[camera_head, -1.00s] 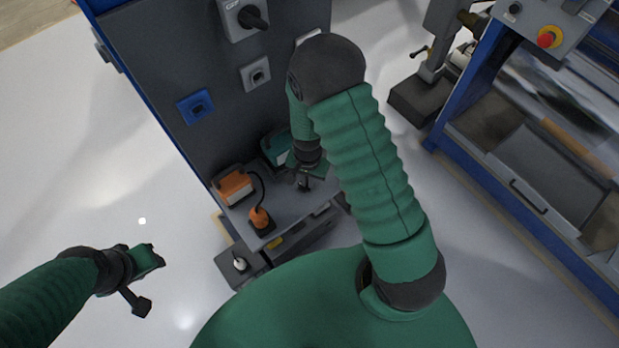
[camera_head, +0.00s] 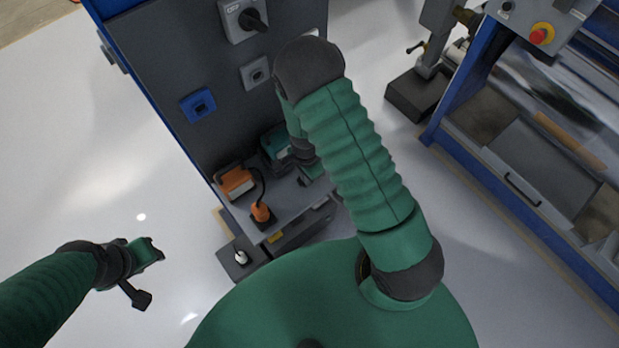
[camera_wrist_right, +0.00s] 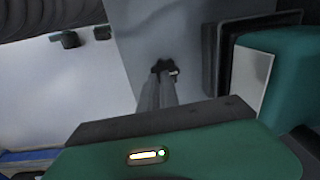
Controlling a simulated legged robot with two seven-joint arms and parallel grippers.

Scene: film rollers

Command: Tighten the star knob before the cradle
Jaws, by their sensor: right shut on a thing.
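The dark star knob (camera_wrist_right: 165,68) shows small in the right wrist view, at the tips of my right gripper's fingers. My right gripper (camera_wrist_right: 160,80) is shut on it, and the fingers cover part of the knob. In the head view my right gripper (camera_head: 316,172) is mostly hidden behind my own arm, and the knob cannot be made out. A teal device (camera_head: 274,146) sits on the shelf beside the gripper and is probably in the cradle, which I cannot see clearly. My left gripper (camera_head: 153,250) hangs over the floor, away from everything; its fingers are too small to judge.
An orange device (camera_head: 236,183) and an orange-topped plug (camera_head: 261,213) with a cable stand on the grey shelf (camera_head: 285,205). The dark cabinet panel (camera_head: 225,90) rises behind. A blue-framed machine (camera_head: 520,160) stands at right. The floor at left is clear.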

